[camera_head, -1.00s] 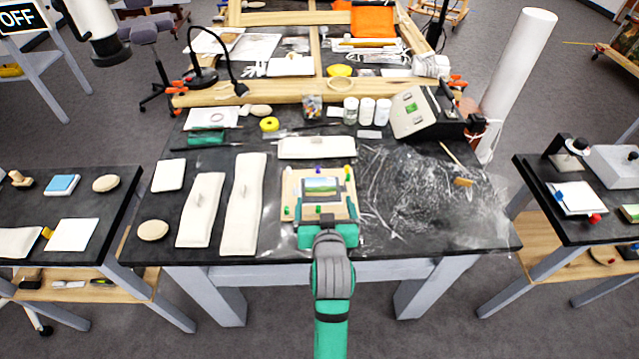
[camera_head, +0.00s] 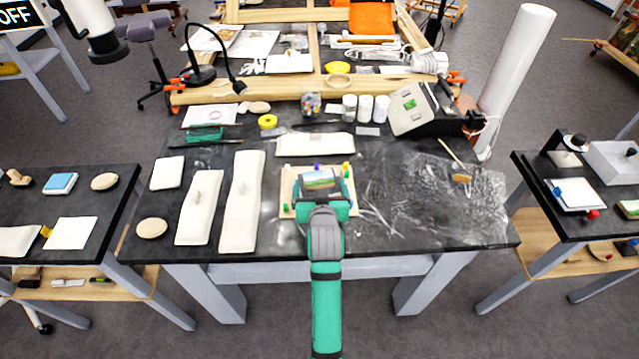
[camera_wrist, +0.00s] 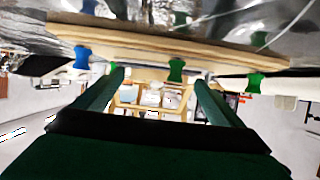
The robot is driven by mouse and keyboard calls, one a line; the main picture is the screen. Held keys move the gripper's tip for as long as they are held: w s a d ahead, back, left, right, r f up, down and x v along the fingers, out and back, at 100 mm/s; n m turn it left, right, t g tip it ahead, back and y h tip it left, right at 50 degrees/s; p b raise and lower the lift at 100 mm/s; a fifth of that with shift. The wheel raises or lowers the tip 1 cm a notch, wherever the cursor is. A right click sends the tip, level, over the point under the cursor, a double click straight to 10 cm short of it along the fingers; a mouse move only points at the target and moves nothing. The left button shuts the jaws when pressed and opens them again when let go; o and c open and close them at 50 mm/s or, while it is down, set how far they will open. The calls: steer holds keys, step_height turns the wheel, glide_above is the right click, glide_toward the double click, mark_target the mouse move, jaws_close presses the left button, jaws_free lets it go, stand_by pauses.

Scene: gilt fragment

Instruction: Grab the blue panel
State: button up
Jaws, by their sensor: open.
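A small landscape picture panel with blue sky and green land (camera_head: 319,180) lies on a pale wooden board (camera_head: 287,210) at the middle of the black table. A blue peg (camera_head: 317,166) stands on the board's far side. The wrist view shows the board's edge (camera_wrist: 180,52), a blue peg (camera_wrist: 83,57) and green pegs (camera_wrist: 176,70). My green gripper (camera_head: 321,187) is over the board, its fingers apart at either side of the picture; they also show in the wrist view (camera_wrist: 158,88), with nothing between them. A flat blue block (camera_head: 60,183) lies on the left side table.
Long white cushions (camera_head: 243,200) lie left of the board, and another (camera_head: 315,144) lies behind it. Crumpled clear film (camera_head: 430,205) covers the table's right part. A grey device (camera_head: 412,108) and white jars (camera_head: 366,108) stand at the back. A lamp (camera_head: 205,75) stands at back left.

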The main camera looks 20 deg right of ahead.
steer(key=c, duration=1.1)
